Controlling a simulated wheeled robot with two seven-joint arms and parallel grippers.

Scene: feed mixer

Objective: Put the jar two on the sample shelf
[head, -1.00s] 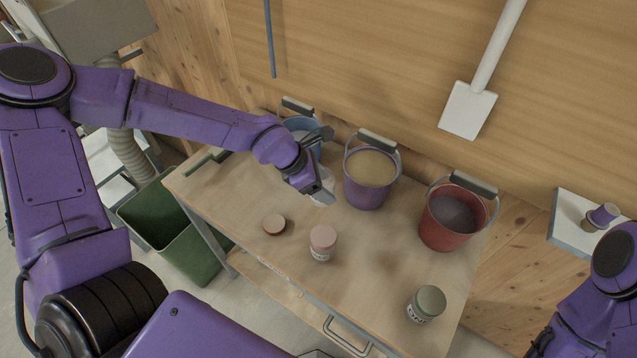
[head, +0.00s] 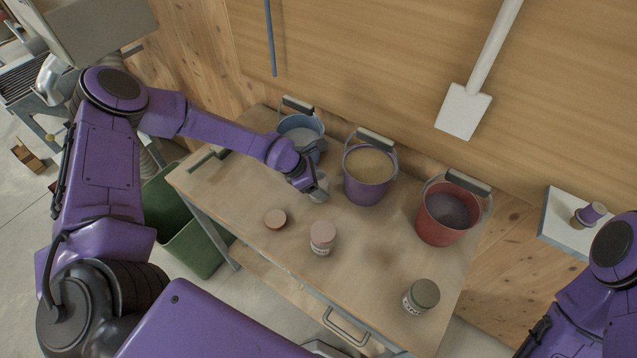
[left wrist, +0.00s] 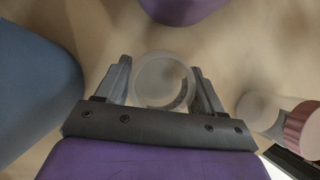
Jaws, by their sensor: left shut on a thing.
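My left gripper (head: 308,184) is shut on a pale, clear, lidless jar (head: 318,190) in front of the purple bucket. In the left wrist view the jar (left wrist: 162,80) sits between the two fingers (left wrist: 163,88), seen from above. A jar with a pink lid (head: 322,238) and one with a green lid (head: 421,297) stand on the table. I cannot read which jar is two.
Blue (head: 300,135), purple (head: 367,185) and red (head: 443,218) buckets stand along the table's back. A round brown lid (head: 275,219) lies on the table (head: 370,260). A green bin (head: 190,235) stands left of it. A white shovel (head: 465,110) hangs on the wall.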

